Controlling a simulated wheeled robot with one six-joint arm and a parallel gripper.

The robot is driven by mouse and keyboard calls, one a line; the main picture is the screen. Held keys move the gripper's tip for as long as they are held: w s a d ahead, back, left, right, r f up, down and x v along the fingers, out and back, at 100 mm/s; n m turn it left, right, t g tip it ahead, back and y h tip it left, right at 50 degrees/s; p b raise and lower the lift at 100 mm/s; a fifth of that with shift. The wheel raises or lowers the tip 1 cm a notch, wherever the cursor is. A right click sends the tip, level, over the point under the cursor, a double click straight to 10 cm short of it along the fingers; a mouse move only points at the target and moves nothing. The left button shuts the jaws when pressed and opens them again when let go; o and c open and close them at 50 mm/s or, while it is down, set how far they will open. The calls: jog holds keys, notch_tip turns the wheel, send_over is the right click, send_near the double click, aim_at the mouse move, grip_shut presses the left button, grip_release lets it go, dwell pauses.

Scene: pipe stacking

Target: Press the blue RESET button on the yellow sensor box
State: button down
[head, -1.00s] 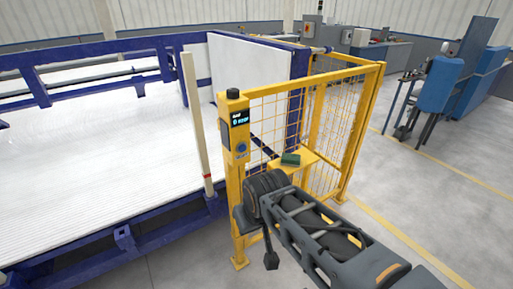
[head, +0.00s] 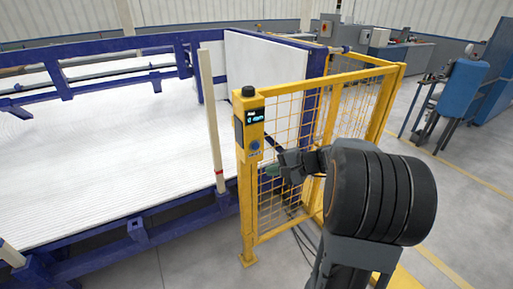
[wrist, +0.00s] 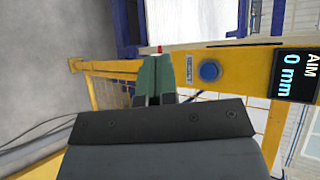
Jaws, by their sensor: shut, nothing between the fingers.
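The yellow sensor box (head: 242,147) tops a yellow post, with a small lit display on its face. The round blue RESET button (head: 255,146) sits below the display. In the wrist view the blue button (wrist: 209,71) shows clearly beside a small label plate, and the display reads "AIM 0 mm". My gripper (head: 270,170) is to the lower right of the button in the head view. Its green fingers (wrist: 156,58) are shut and empty in the wrist view, left of the label plate. They are apart from the button in the picture; their depth from the box is unclear.
A yellow mesh fence (head: 345,95) runs back from the post, close to my arm. A pale upright stake (head: 211,115) with a red band stands left of the box. A blue-framed machine with a white bed (head: 90,165) fills the left.

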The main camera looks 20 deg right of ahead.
aim_at(256, 146)
jog(key=shift+w+d+r+m+t, duration=0.1)
jog(key=shift+w+d+m+t, duration=0.25)
jog(key=shift+d, duration=0.4)
jog(key=shift+w+a+p, duration=0.2)
jog(key=shift+w+p, duration=0.05)
jog(key=shift+w, duration=1.2)
jog(key=shift+w+a+p, duration=0.2)
jog(key=shift+w, duration=1.25)
jog(key=shift+w+a+p, duration=0.2)
jog(key=shift+w+p, duration=0.05)
jog(key=shift+w, duration=1.2)
jog(key=shift+w, duration=0.2)
jog(key=shift+w, duration=0.25)
